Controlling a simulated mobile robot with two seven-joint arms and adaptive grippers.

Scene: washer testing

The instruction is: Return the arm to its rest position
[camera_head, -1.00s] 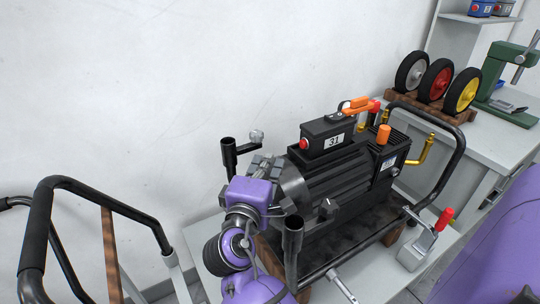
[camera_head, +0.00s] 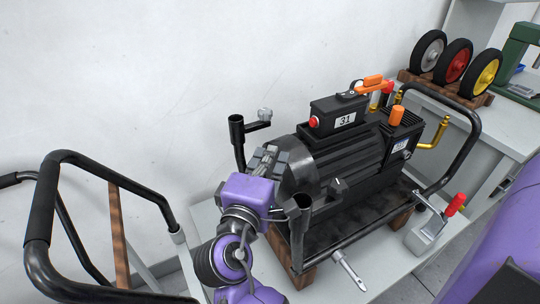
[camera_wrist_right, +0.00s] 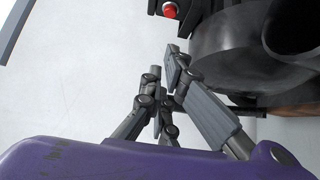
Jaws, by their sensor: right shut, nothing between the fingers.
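My right arm is purple and comes up from the bottom of the head view. Its right gripper (camera_head: 268,158) is beside the rounded end of a black pressure washer (camera_head: 345,160) labelled 31. In the right wrist view the gripper fingers (camera_wrist_right: 168,75) are close together with nothing held. The washer's dark round body (camera_wrist_right: 235,50) is right next to them in that view; I cannot tell whether they touch. My left gripper is not in view.
The washer stands in a black tube frame (camera_head: 470,115) on a grey table. A red-handled clamp (camera_head: 430,228) is at the right. Three wheels (camera_head: 453,60) stand on a wooden rack behind. A black handle frame (camera_head: 45,210) is at the left. A white wall is behind.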

